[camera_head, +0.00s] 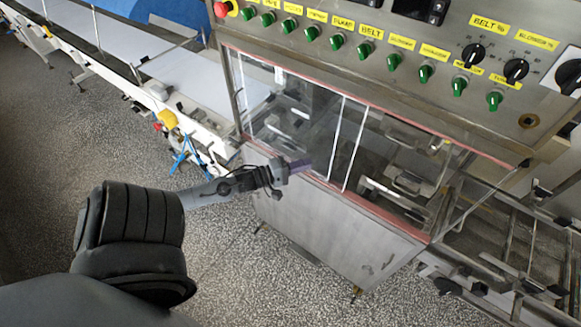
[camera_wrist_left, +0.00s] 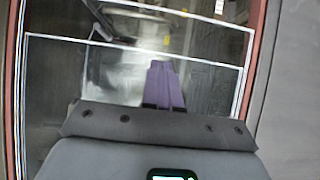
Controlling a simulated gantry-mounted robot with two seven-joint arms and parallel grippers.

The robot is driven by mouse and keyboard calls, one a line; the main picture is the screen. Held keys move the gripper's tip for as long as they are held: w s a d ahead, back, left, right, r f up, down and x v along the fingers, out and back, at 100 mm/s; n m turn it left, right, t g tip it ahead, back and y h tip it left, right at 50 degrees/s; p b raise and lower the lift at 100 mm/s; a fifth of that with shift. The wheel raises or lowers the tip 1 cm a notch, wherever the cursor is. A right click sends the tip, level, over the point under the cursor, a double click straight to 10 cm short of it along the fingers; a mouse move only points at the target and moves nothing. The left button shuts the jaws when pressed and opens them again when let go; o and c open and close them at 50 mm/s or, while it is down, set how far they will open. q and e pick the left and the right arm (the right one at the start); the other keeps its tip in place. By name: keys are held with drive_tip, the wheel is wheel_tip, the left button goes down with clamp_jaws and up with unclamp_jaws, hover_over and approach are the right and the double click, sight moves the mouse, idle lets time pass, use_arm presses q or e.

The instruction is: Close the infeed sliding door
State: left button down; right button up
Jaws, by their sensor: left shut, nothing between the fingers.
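The sliding door is a clear panel (camera_head: 318,125) with white edging, in the red-trimmed front opening of the steel enrober. Two white upright edges stand close together near the middle of this opening. I cannot tell for certain which panel is the infeed one. The panel's white edging also shows in the left wrist view (camera_wrist_left: 130,39). My left gripper (camera_head: 303,163) has its purple fingers shut and empty, at the lower part of the glazing near the white edges. In the left wrist view, the fingers (camera_wrist_left: 163,85) overlap the clear panel; contact is unclear. My right gripper is out of view.
A control panel (camera_head: 400,52) with green knobs and yellow labels overhangs the glazing. A red button (camera_head: 221,9) is at its left end. A white conveyor (camera_head: 150,58) runs in from the upper left. Bare speckled floor (camera_head: 100,145) lies at left.

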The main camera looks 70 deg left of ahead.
use_arm(q)
drive_tip(key=w+d+p, duration=0.1)
drive_tip(key=w+d, duration=0.1)
drive_tip(key=w, duration=0.3)
drive_tip(key=shift+w+d, duration=0.35)
drive_tip(key=shift+w, duration=0.05)
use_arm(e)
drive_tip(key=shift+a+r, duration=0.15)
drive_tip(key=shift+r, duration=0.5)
